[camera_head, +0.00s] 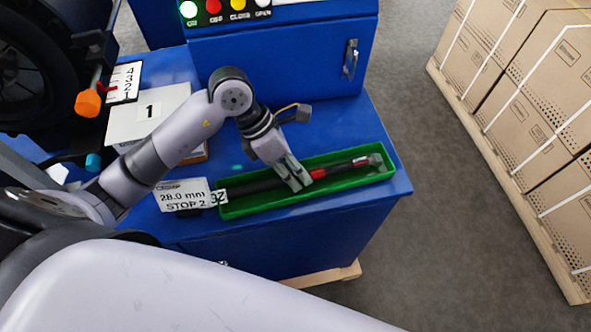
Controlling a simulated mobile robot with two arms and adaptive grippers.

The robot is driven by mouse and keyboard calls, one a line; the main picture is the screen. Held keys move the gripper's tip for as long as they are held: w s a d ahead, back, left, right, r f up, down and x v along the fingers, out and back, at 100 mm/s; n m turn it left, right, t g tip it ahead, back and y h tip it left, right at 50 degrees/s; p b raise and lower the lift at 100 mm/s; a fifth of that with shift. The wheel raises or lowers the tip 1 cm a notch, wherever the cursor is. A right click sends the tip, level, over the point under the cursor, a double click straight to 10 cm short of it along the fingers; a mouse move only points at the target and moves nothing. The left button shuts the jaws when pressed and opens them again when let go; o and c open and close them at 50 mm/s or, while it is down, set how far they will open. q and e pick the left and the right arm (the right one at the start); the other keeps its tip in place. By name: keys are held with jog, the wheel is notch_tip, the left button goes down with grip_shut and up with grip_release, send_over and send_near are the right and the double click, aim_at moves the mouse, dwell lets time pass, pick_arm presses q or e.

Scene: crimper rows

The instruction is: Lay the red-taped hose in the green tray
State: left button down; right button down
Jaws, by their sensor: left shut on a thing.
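The red-taped hose (343,167) is a dark hose with red bands and a grey fitting at its right end. It lies lengthwise within the long green tray (389,176), at or just above the floor; the exact height is hard to tell. My left gripper (299,183) reaches down over the tray and is shut on the hose, left of the red bands. Its fingers hide a short part of the hose. My right gripper is not in view.
The tray stands on a blue bench (372,122) near its front edge. A sign reading "28.0 mm STOP 2" (183,195) stands at the tray's left end. A blue cabinet (280,62) rises behind. Strapped cartons (535,95) on a pallet stand right, across clear floor.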

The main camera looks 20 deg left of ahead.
pick_arm(q)
jog(key=shift+f, duration=0.3)
jog(key=c, duration=1.6)
grip_release()
jog(key=shift+c, duration=0.2)
jog(key=shift+o, duration=1)
jog(key=shift+r, duration=0.1)
jog(key=shift+r+p, duration=0.45)
jog(key=shift+r, duration=0.3)
jog(key=shift+r+p, duration=1.45)
jog(key=shift+r, duration=0.75)
